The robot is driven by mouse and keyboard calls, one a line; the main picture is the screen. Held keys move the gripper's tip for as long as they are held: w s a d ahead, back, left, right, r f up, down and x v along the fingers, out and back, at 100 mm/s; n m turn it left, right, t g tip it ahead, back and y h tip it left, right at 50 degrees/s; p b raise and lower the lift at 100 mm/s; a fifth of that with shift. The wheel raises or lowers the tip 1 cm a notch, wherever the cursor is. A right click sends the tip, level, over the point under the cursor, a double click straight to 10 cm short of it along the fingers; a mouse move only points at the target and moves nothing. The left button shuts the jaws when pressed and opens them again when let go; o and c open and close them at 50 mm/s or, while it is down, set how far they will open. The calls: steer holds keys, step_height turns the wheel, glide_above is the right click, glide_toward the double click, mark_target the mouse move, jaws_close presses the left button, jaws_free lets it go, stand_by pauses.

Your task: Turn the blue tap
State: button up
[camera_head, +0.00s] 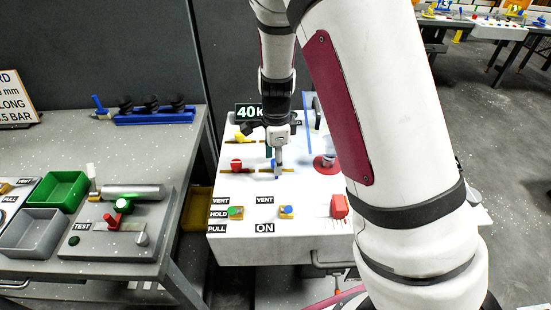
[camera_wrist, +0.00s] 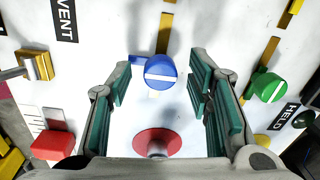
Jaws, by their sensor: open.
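The blue tap (camera_wrist: 160,72) is a round knob with a white stripe across it, set on a brass pipe on the white panel. In the wrist view it lies between and slightly beyond the fingertips, apart from both. My gripper (camera_wrist: 160,90) is open and empty, its teal-padded fingers to either side of the tap. In the head view my gripper (camera_head: 278,158) points down over the panel, and the blue tap (camera_head: 276,163) is partly hidden by it.
A green tap (camera_wrist: 268,85) sits just right of the right finger in the wrist view. A red disc (camera_wrist: 150,142) with a metal stem lies below. Red (camera_head: 236,164) and yellow (camera_head: 239,138) taps are left on the panel. A red block (camera_head: 339,206) stands near the front.

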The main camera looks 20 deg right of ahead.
jaws_close()
steer(key=shift+n, duration=0.3)
steer(key=n, duration=0.3)
steer(key=shift+n, duration=0.4)
steer(key=n, duration=0.4)
steer(key=shift+n, duration=0.3)
steer(key=n, duration=0.4)
steer(key=shift+d+n, duration=0.1)
steer(key=shift+n, duration=2.4)
